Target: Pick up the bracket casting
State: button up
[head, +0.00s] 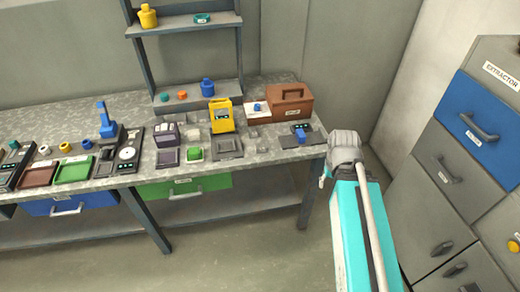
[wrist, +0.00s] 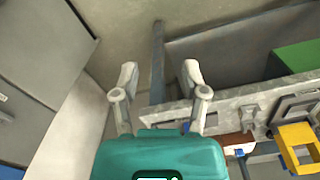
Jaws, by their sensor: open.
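My gripper (wrist: 159,74) is open and empty in the wrist view, its two pale fingers apart. In the head view my arm reaches up at the right end of the bench, and the gripper is mostly hidden behind it. A small grey piece (head: 253,133) lies on the bench between the yellow holder and the brown toolbox. It may be the bracket casting, but it is too small to tell. The gripper is off the bench's right end, apart from it.
The grey bench (head: 270,155) carries a yellow holder (head: 222,128), a brown toolbox (head: 291,110), a pad with a blue part (head: 300,134) and several trays. A shelf rack (head: 190,30) stands behind. Drawer cabinets (head: 455,180) stand at the right. The floor in front is clear.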

aim_at(262, 148)
jog(key=shift+a, duration=0.15)
jog(key=o, duration=0.4)
jog(key=shift+w+a, duration=0.15)
jog(key=shift+c, duration=0.2)
jog(key=shift+o, duration=1.1)
jog(key=shift+w+a, duration=0.2)
jog(key=shift+w, duration=0.1)
jog(key=w+a+t, duration=0.1)
jog(key=w+a, duration=0.3)
jog(key=w+a+n, duration=0.1)
jog(key=w+a, duration=0.3)
jog(key=w+a+t, duration=0.1)
jog(key=w+a, duration=0.2)
jog(key=w, duration=0.1)
jog(key=shift+a+r+n+t, duration=0.3)
jog(key=shift+a, duration=0.1)
jog(key=shift+n+t+y, duration=0.4)
jog(key=shift+t+y, duration=0.1)
jog(key=shift+t, duration=0.4)
jog(key=w+a, duration=0.2)
jog(key=a, duration=0.1)
jog(key=w+a, duration=0.1)
jog(key=a, duration=0.2)
jog(key=w+a+r, duration=0.1)
jog(key=w+a, duration=0.1)
jog(key=a, duration=0.2)
jog(key=shift+w, duration=0.35)
jog(key=shift+f, duration=0.15)
